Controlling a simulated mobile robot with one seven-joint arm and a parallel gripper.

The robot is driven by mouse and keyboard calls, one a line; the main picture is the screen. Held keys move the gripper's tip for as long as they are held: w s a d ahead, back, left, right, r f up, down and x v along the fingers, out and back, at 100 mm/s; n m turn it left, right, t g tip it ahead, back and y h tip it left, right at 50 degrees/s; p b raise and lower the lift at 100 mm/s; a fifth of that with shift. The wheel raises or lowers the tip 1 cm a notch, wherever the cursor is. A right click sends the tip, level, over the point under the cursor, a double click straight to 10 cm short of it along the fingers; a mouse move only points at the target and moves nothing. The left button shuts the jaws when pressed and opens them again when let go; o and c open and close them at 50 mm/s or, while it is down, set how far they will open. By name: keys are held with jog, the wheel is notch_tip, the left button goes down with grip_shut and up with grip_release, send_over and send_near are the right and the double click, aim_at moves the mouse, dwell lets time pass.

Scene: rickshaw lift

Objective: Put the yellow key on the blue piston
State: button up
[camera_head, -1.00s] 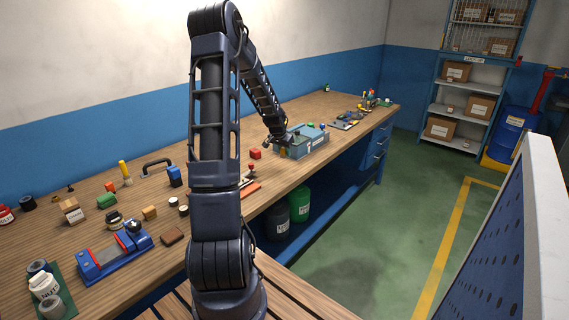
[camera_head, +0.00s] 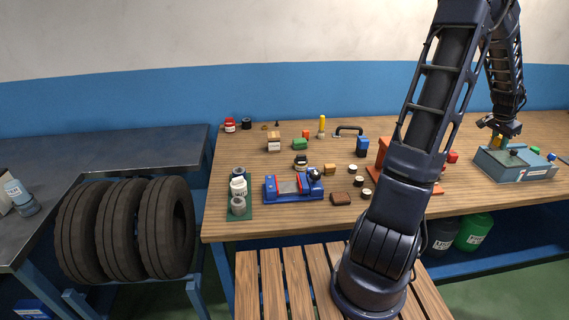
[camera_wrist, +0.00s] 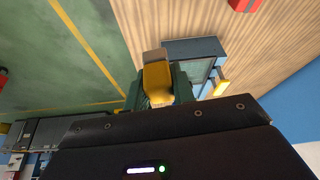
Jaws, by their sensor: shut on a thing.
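My gripper (camera_head: 498,133) is at the right of the head view, above the left end of a grey-blue box (camera_head: 525,174) on the bench. It is shut on a yellow block-like piece, which I take for the yellow key (camera_wrist: 157,80); in the head view only a small yellow-orange patch (camera_head: 497,141) shows below the gripper. The wrist view shows the grey-blue box (camera_wrist: 195,47) beyond the held piece, with another small yellow piece (camera_wrist: 222,88) beside it. I cannot tell for sure which thing is the blue piston; a small blue block (camera_head: 362,146) stands mid-bench.
The wooden bench (camera_head: 228,170) carries a blue fixture (camera_head: 293,187), a black handle (camera_head: 349,131), a yellow upright piece (camera_head: 322,126) and several small parts. An orange-red stand (camera_head: 385,153) is partly behind my arm. Tyres (camera_head: 125,228) stand at left.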

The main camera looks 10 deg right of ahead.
jog(key=w+a+r+n+t, duration=0.15)
jog(key=w+a+n, duration=0.25)
jog(key=w+a, duration=1.55)
jog(key=w+a+r+n+t+y, duration=0.15)
jog(key=w+a, duration=0.25)
jog(key=a, duration=0.9)
jog(key=w+a+n, duration=0.3)
jog(key=w+a, duration=0.1)
jog(key=a, duration=0.9)
jog(key=w+a+r+n+y, duration=0.15)
jog(key=w+a, duration=0.35)
jog(key=a, duration=0.8)
jog(key=n+y, duration=0.1)
jog(key=n, duration=0.6)
send_over(239, 168)
jog(key=s, duration=0.1)
jog(key=shift+t, duration=0.5)
notch_tip(239, 168, down, 19)
jog(key=shift+s, duration=0.1)
jog(key=shift+f, duration=0.2)
